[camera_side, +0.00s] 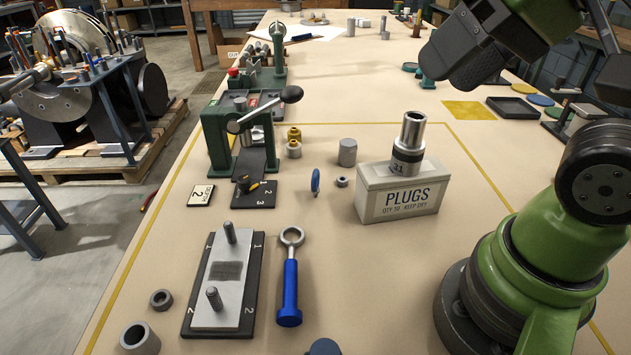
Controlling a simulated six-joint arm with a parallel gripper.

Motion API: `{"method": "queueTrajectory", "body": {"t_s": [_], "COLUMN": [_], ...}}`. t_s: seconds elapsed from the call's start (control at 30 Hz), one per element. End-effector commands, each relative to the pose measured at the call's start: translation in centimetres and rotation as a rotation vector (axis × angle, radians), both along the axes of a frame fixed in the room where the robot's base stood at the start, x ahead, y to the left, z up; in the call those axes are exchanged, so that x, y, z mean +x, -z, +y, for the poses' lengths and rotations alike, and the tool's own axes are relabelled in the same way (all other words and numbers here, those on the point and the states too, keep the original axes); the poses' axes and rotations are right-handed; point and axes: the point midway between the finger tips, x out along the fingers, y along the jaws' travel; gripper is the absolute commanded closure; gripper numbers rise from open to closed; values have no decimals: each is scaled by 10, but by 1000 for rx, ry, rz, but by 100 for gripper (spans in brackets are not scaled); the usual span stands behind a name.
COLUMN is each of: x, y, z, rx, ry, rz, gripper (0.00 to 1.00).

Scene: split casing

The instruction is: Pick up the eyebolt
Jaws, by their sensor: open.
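A ring-ended piece (289,290), the one I take for the eyebolt, lies on the bench right of the two-stud plate. It has a grey metal ring at its far end, a short grey neck and a blue grip towards the near edge. Nothing covers it. My gripper (462,62) is at the top right, dark grey and cut off in part by the picture's edge. It is open, with nothing seen in it, high above the bench and well away from the ring-ended piece.
A plate with two upright studs (220,290) lies just left. A PLUGS box (397,205) with a metal cylinder (409,145) on top stands to the right. Bench right of the blue grip is clear.

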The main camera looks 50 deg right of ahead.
Motion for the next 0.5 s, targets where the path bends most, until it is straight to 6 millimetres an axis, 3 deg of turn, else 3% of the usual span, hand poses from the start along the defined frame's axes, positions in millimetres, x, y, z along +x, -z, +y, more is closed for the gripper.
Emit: {"method": "queueTrajectory", "body": {"t_s": [0.27,0.5], "x": [74,150], "y": [0,40], "z": [-11,-26], "rx": [33,48], "ry": [148,316], "rz": [194,378], "gripper": [58,58]}}
